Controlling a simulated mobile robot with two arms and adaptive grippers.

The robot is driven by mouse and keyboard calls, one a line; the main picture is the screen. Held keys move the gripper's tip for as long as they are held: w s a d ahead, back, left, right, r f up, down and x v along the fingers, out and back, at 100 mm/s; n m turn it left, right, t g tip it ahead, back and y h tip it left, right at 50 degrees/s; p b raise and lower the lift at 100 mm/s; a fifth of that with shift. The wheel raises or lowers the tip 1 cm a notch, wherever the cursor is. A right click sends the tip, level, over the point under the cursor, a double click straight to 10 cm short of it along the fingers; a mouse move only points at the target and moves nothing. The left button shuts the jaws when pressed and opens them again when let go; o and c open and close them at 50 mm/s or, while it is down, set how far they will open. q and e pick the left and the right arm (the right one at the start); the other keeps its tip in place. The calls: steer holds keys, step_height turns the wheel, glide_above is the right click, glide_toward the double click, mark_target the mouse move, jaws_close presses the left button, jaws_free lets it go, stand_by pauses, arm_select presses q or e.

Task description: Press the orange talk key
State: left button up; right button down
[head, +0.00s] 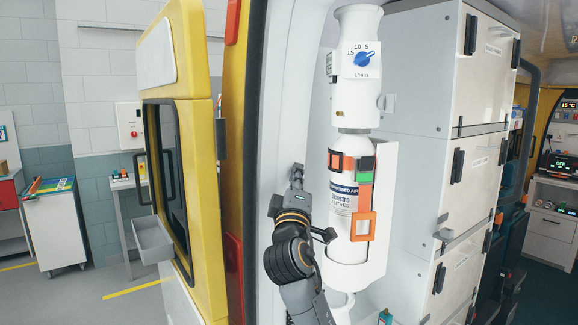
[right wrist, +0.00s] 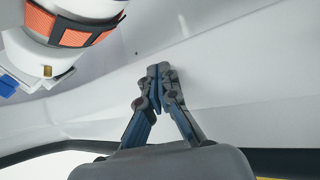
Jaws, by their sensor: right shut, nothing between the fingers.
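My right gripper (head: 297,178) is at the middle of the head view, pointing up beside the white door-frame panel, left of a strapped gas cylinder (head: 343,230). In the right wrist view its fingers (right wrist: 158,76) are together and empty in front of a bare white panel. I cannot make out an orange talk key in either view. The orange parts near the gripper look like straps and frames (head: 362,226) on the cylinder; orange bands (right wrist: 75,36) also show in the right wrist view. My left gripper is not in view.
White cabinets (head: 470,75) with black handles stand right of the cylinder. Small lit devices (head: 557,163) are at the far right. A yellow door (head: 203,120) stands open at left.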

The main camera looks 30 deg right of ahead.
steer(key=shift+w+f, duration=0.1)
steer(key=shift+w, duration=0.35)
stand_by(0.5)
steer(key=shift+s, duration=0.65)
steer(key=s+p, duration=0.2)
steer(key=s, duration=0.4)
steer(key=shift+d, duration=0.25)
stand_by(0.4)
